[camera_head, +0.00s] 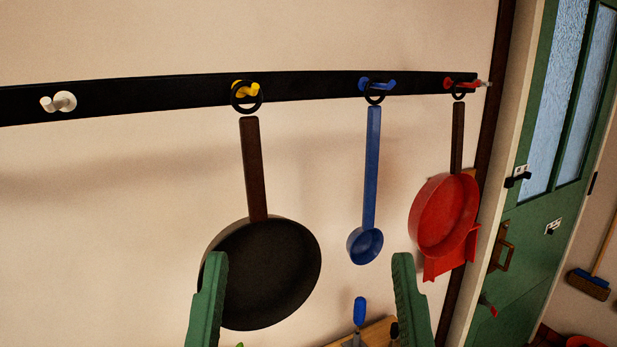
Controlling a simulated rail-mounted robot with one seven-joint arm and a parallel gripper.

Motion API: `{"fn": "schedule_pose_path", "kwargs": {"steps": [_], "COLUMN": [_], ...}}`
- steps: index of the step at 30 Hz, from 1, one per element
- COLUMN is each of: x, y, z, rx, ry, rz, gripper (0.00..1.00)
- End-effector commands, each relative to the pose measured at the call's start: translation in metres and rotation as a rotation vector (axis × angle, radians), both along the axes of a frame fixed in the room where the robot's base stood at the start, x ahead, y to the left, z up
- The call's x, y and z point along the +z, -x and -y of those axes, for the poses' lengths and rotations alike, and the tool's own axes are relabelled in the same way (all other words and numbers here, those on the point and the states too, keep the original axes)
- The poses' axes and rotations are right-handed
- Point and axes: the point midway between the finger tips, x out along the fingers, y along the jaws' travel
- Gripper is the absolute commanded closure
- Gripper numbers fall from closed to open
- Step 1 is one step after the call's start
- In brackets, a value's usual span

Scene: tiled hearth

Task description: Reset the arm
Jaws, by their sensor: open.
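My gripper (309,282) shows at the bottom of the head camera view as two green fingers set wide apart. It is open, with nothing held between the fingertips. The left finger overlaps the lower left of a black pan (270,275) in the picture. The right finger stands below and right of a blue ladle (366,244). Whether the fingers touch anything cannot be told. The rest of my arm is out of view.
A black rail (165,93) carries a bare white hook (58,102), a yellow hook (243,89) with the pan, a blue hook (377,84) with the ladle and a red hook (459,84) with a red pan (443,216). A green door (535,240) stands right. A blue-handled tool (359,311) shows low.

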Motion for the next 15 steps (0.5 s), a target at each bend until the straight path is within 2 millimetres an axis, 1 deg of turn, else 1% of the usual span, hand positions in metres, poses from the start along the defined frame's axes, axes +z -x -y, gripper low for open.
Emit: {"fn": "schedule_pose_path", "kwargs": {"steps": [1, 2, 3, 5, 6, 8, 9, 11, 12, 15], "x": [0.06, 0.075, 0.096, 0.128, 0.149, 0.18, 0.201, 0.232, 0.25, 0.288], "y": [0.0, -0.001, -0.001, -0.001, -0.001, -0.001, -0.001, -0.001, -0.002, -0.002], "z": [0.0, -0.001, -0.001, -0.001, -0.002, -0.002, -0.002, -0.003, -0.003, -0.004], "rx": [0.001, 0.003, 0.003, 0.006, 0.007, 0.01, 0.011, 0.012, 0.014, 0.016], "ry": [0.0, 0.0, -0.001, -0.002, -0.003, -0.003, -0.003, -0.004, -0.004, -0.006], "rz": [-0.001, -0.002, -0.003, -0.004, -0.005, -0.006, -0.006, -0.007, -0.007, -0.008], "gripper": [0.0, 0.0, 0.0, 0.0, 0.0, 0.0, 0.0, 0.0, 0.0, 0.0]}}
